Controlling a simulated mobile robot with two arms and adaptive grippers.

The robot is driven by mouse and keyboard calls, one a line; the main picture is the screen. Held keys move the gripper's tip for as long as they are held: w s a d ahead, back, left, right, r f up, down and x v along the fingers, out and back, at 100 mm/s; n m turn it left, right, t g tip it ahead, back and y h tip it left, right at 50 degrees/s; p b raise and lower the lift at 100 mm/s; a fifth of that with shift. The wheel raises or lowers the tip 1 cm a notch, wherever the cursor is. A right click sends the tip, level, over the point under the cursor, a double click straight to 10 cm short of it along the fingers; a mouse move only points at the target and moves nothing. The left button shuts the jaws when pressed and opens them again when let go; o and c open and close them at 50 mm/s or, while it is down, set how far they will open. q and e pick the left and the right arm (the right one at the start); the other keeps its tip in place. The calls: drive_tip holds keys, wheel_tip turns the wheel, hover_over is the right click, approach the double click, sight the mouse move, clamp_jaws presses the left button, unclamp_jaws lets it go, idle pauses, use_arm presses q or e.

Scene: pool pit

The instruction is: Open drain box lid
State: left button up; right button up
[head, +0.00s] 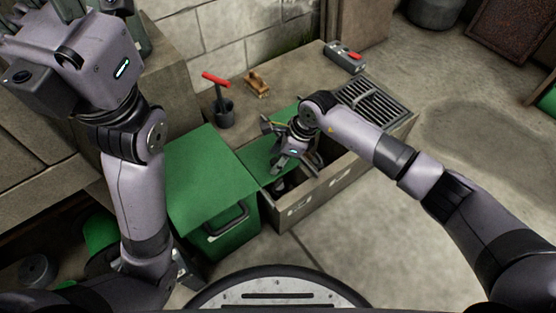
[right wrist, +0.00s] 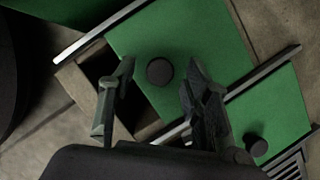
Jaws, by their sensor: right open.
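The drain box (head: 315,203) is a long grey-brown box with open dark gaps in its top. A green lid panel (head: 262,160) covers part of its left end; in the right wrist view this green panel (right wrist: 200,45) carries a round black knob (right wrist: 160,72). My right gripper (head: 284,171) is over the box's left part. In the right wrist view its open fingers (right wrist: 158,100) stand either side of the knob's line, apparently empty; contact cannot be told. My left gripper (head: 125,20) is raised at the top left, partly cut off.
A second green panel (right wrist: 283,105) with a knob lies beside the first. A slotted grate (head: 372,105) covers the box's far right. A green bin (head: 212,185) stands left of the box. A red-handled tool in a cup (head: 222,105), a brush (head: 257,84) and a grey device (head: 344,56) sit behind.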

clamp_jaws()
idle(0.7)
